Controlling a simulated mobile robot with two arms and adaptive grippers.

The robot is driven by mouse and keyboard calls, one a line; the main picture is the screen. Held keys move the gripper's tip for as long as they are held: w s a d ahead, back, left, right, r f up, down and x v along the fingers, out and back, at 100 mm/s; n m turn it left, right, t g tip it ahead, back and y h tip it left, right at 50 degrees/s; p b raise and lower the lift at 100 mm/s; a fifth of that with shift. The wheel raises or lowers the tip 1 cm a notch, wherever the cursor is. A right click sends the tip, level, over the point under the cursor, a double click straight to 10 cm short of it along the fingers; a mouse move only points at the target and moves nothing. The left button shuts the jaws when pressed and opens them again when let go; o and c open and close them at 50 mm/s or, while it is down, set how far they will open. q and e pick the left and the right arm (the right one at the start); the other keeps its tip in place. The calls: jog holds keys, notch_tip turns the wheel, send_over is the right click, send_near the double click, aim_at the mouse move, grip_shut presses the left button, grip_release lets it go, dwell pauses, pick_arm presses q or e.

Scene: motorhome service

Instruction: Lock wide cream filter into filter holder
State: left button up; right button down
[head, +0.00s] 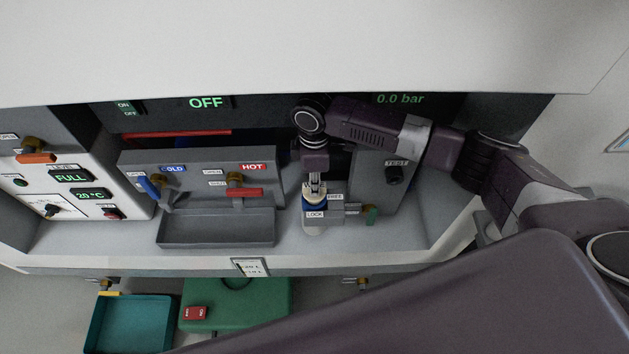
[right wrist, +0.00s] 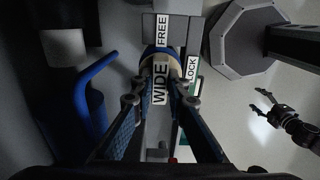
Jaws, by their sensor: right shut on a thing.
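The wide cream filter (right wrist: 147,72), marked WIDE, is between the fingers of my right gripper (right wrist: 160,100) in the right wrist view. My right gripper (head: 314,190) is shut on it and points down in the head view. The filter's end is at the blue-ringed filter holder (right wrist: 149,50), under the FREE label; a LOCK label is to its right. In the head view the holder (head: 318,213) is beneath the gripper, with LOCK in front. How far the filter is seated or turned is hidden. My left gripper (right wrist: 264,104) shows small at the right of the wrist view, fingers apart and empty.
A grey panel with COLD and HOT valves (head: 235,181) and a tray (head: 216,240) stands left of the holder. A blue bent pipe (right wrist: 92,75) is left in the wrist view.

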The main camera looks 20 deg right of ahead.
jog(key=shift+f+b, duration=0.4)
jog(key=shift+f, duration=0.9)
jog(key=c, duration=1.8)
grip_release()
jog(key=shift+r, duration=0.25)
notch_tip(320, 180, up, 7)
